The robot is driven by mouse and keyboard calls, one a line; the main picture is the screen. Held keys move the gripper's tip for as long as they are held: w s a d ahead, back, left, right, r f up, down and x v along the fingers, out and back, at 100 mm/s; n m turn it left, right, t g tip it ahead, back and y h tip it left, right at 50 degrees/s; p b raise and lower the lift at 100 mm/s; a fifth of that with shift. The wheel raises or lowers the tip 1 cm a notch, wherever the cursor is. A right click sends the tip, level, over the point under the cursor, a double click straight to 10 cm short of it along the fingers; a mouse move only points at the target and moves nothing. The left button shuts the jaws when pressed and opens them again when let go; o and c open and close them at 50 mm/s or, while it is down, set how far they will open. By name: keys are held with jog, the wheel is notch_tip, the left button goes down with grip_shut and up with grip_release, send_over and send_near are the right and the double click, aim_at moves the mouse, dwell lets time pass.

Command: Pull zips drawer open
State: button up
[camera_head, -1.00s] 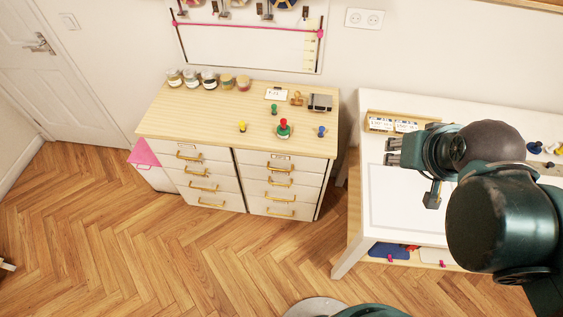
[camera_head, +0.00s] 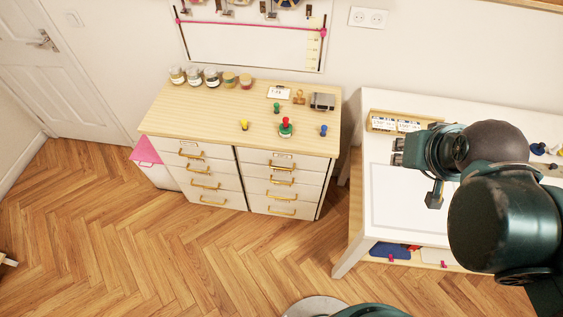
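A cabinet (camera_head: 228,158) with a pale wood top and white fronts has two columns of drawers with brass handles. All its drawers look shut. The top left drawer (camera_head: 177,149) and top right drawer (camera_head: 308,164) each carry a small label, too small to read, so I cannot tell which is the zips drawer. My gripper (camera_head: 398,151) is to the right of the cabinet, over the white table, pointing left. Its fingers look apart with nothing between them, and it touches no drawer.
The white table (camera_head: 377,250) stands right of the cabinet, with a wooden tray (camera_head: 372,122) near my gripper. Jars (camera_head: 211,78), thread spools and a stamp (camera_head: 286,128) stand on the cabinet. A pink-topped bin (camera_head: 146,151) is at its left. The floor (camera_head: 180,250) in front is clear.

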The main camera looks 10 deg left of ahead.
jog(key=w+a+f+n+g+b, duration=0.3)
jog(key=w+a+f+n+b, duration=0.7)
jog(key=w+a+f, duration=0.55)
jog(key=w+a+f+n+g+b, duration=0.1)
jog(key=w+a+f+n+b, duration=0.2)
jog(key=a+f, duration=0.6)
jog(key=w+a+f+n+b, duration=0.3)
jog(key=a+f, duration=0.7)
jog(key=f, duration=0.6)
jog(key=shift+w+n+g+b, duration=0.2)
jog(key=shift+n+g+b, duration=0.2)
jog(key=shift+n+b, duration=0.4)
jog(key=shift+f, duration=0.2)
jog(key=b, duration=0.2)
send_near(278, 165)
jog(key=shift+s+d+f, duration=0.15)
jog(key=shift+s+f, duration=0.2)
jog(key=shift+f, duration=0.3)
jog(key=shift+s+d+f, duration=0.15)
jog(key=shift+s+f, duration=0.2)
jog(key=shift+f, duration=0.25)
jog(key=shift+s+d+f, duration=0.15)
jog(key=shift+s+f, duration=0.2)
jog(key=shift+f, duration=0.3)
